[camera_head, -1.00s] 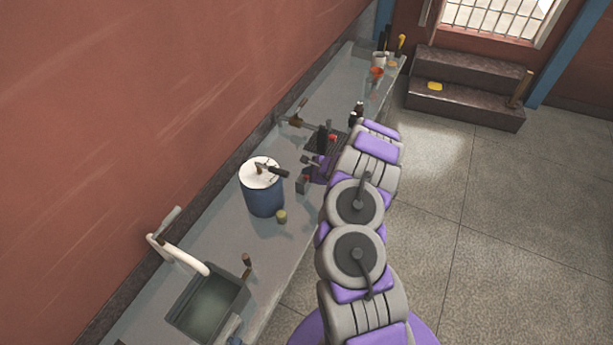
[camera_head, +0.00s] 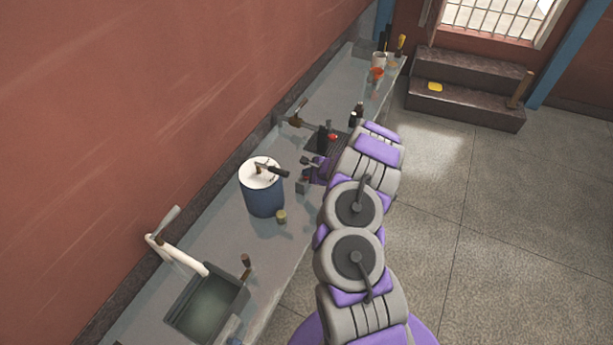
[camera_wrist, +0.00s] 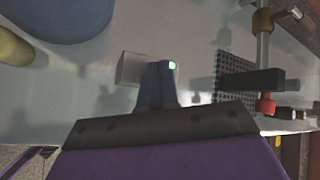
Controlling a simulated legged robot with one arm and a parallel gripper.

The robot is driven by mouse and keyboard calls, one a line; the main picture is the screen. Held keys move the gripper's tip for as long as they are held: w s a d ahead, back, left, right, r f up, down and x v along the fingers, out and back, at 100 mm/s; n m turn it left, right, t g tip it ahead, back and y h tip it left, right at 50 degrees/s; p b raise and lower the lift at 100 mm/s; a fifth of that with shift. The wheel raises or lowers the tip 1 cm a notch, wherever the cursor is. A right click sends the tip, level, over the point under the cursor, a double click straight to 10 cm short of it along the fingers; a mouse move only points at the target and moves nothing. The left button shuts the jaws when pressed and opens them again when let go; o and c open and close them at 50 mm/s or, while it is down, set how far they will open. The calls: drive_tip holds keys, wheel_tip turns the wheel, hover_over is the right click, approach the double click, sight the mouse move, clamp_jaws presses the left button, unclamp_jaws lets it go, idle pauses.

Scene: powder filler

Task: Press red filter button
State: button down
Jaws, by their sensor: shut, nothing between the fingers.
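A small grey box (camera_head: 302,187) with a small red spot on top (camera_head: 306,180) stands near the bench's front edge in the head view. My gripper (camera_head: 308,161) is just above and behind it, partly hidden by my arm. In the wrist view, my gripper (camera_wrist: 160,82) is shut, its fingers overlapping a pale grey box (camera_wrist: 131,68). A small bright green patch (camera_wrist: 172,65) shows right beside the fingertips. No red button face is visible there; the fingers cover part of the box. I cannot tell whether they touch it.
A blue drum (camera_head: 263,194) with a white lid and a small yellowish jar (camera_head: 281,216) stand left of the box. A dark grid plate (camera_wrist: 236,92) with a red-and-black clamp-like fixture (camera_wrist: 266,103) is to the right in the wrist view. A sink (camera_head: 208,304) is nearer.

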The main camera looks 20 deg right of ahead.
drive_tip(key=shift+r, duration=0.4)
wheel_tip(320, 180, up, 6)
drive_tip(key=p, duration=0.2)
drive_tip(key=shift+p, duration=0.35)
idle(0.5)
